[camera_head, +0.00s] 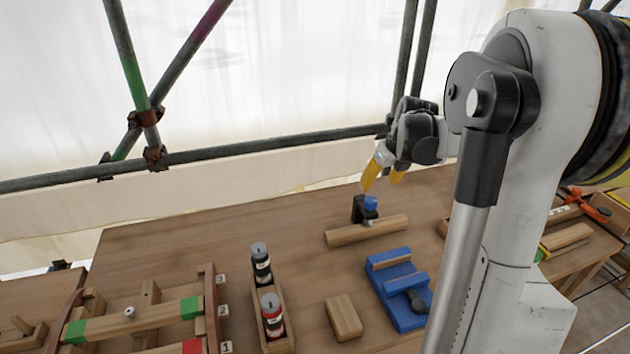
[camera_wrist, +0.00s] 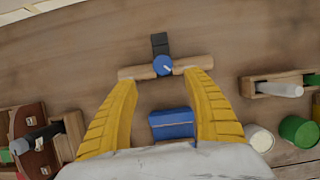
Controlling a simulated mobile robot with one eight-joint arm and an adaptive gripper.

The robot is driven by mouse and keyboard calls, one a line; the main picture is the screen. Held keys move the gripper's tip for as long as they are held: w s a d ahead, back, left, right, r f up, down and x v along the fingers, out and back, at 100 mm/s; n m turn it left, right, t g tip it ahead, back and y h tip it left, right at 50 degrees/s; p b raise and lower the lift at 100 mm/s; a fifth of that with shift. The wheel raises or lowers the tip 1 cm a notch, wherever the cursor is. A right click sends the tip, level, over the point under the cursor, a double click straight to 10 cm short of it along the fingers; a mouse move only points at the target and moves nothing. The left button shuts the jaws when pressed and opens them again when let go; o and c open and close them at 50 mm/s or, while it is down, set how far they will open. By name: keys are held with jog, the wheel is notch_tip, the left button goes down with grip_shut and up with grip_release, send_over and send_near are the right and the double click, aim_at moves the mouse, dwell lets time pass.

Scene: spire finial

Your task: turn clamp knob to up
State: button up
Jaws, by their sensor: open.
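The clamp knob (camera_head: 370,203) is a small blue round cap on a black clamp (camera_head: 359,209), which sits at a wooden bar (camera_head: 366,231) on the bench. In the wrist view the knob (camera_wrist: 163,66) is seen from above, with a short pale mark slanting across it. The black clamp (camera_wrist: 159,42) extends above it there. My gripper (camera_head: 382,178) is above the knob, with its yellow fingers spread and empty. In the wrist view the fingertips of my gripper (camera_wrist: 163,78) lie to either side of the knob, apart from it.
A blue fixture (camera_head: 398,287) and a wooden block (camera_head: 343,317) lie in front of the bar. A wooden tray (camera_head: 281,345) with two bottles stands to the left. A wooden rack (camera_head: 146,322) is farther left. Scaffold tubes (camera_head: 250,147) run behind the bench.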

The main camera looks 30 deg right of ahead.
aim_at(371, 200)
jog(key=b+x, duration=0.1)
jog(key=x, duration=0.2)
jog(key=b+x, duration=0.1)
jog(key=x, duration=0.2)
jog(key=b+x, duration=0.1)
jog(key=x, duration=0.2)
jog(key=shift+s+d+f+b, duration=0.15)
jog(key=shift+d+f+b, duration=0.1)
jog(key=shift+f+b, duration=0.1)
jog(key=shift+w+f, duration=0.25)
jog(key=shift+f, duration=0.15)
jog(key=c, duration=1.2)
